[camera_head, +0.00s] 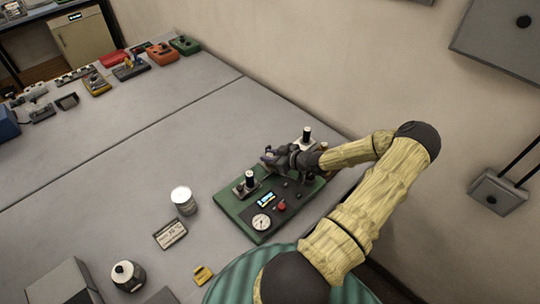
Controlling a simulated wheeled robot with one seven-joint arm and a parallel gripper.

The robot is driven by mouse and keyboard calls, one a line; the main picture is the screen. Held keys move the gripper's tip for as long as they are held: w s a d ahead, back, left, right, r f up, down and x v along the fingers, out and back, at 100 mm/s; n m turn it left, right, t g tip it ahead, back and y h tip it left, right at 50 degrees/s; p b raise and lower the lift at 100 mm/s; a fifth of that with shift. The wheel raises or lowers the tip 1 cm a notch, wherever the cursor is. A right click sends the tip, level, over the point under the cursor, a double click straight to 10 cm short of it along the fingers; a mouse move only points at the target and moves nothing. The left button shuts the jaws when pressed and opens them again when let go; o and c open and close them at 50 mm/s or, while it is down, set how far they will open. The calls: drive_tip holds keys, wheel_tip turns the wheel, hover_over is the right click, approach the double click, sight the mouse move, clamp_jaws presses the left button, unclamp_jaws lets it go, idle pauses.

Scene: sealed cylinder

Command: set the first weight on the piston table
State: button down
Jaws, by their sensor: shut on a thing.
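The green apparatus (277,222) stands on the grey bench, with a round gauge (261,222), a small lit display (266,199) and a red knob (282,206) on its top. A pale block with a black-topped post (249,180) is at its left end, and another black-topped post (307,135) rises at its back. My gripper (269,159) is over the back left part of the apparatus. It is shut on a small dark thing, which I take to be the first weight; its shape is mostly hidden by the fingers. I cannot make out the piston table or whether the held thing touches it.
A silver can (184,200), a label plate (170,233), a dark jar with a white top (127,275) and a yellow item (203,275) stand left and in front. Several devices line the far left. The middle bench is clear; a wall is behind.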

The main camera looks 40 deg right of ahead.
drive_tip(key=shift+f, duration=0.15)
drive_tip(key=c, duration=1.2)
unclamp_jaws()
drive_tip(key=shift+d+r, duration=0.1)
drive_tip(key=shift+r, duration=0.15)
drive_tip(key=shift+s+d, duration=0.1)
drive_tip(key=shift+s, duration=0.3)
drive_tip(key=b+v, duration=0.2)
drive_tip(key=v, duration=0.9)
drive_tip(key=shift+s+r+b, duration=0.1)
drive_tip(key=shift+r+b, duration=0.05)
drive_tip(key=shift+b, duration=0.15)
